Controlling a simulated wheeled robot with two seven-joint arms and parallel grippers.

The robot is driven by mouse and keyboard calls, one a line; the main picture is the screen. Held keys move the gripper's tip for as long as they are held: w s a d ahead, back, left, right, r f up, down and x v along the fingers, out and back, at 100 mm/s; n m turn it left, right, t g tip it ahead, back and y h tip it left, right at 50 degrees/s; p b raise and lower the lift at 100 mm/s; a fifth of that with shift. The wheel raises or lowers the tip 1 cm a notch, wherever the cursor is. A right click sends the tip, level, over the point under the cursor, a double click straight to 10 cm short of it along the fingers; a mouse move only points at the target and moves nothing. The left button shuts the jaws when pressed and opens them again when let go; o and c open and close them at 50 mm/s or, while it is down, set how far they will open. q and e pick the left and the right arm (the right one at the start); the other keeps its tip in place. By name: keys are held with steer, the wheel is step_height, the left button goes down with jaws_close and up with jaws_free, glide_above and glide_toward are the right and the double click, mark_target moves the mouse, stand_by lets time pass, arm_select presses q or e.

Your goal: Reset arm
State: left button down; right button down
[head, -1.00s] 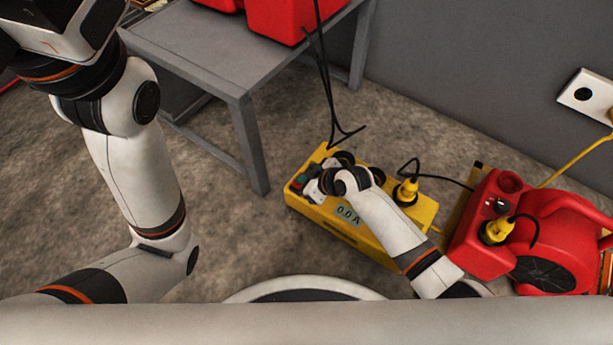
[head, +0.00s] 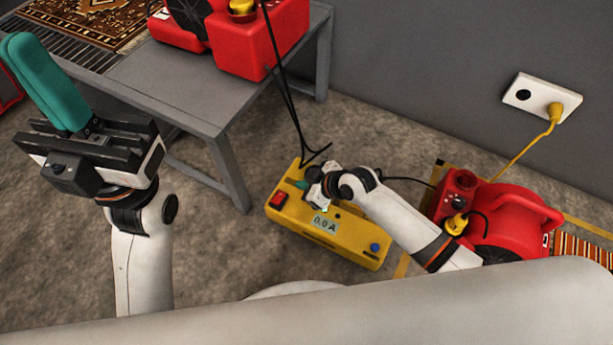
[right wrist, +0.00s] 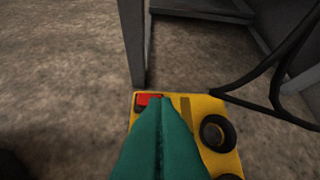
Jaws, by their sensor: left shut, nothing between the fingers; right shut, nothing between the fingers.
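My left gripper (head: 28,48) is raised at the upper left of the head view, its teal fingers shut together and empty. My right gripper (head: 303,185) is over the left part of a yellow power box (head: 330,233); my wrist hides much of it in the head view. In the right wrist view its teal fingers (right wrist: 160,100) are pressed together, with nothing between them. Their tips overlap the edge of the box's red switch (right wrist: 147,99); I cannot tell whether they touch. The box's display (head: 323,225) reads 0.0 A, and a blue button (head: 375,247) is on its right end.
A red blower (head: 505,222) with a yellow plug (head: 457,224) stands right of the box. A grey table (head: 185,85) carries red machines and a patterned rug. Black cables (head: 288,110) hang beside the table. A wall outlet (head: 540,97) holds a yellow plug. Bare floor lies left of the box.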

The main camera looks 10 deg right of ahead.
steer(key=shift+s+d+r, duration=0.15)
steer(key=shift+d+r, duration=0.1)
steer(key=shift+r, duration=0.05)
stand_by(0.4)
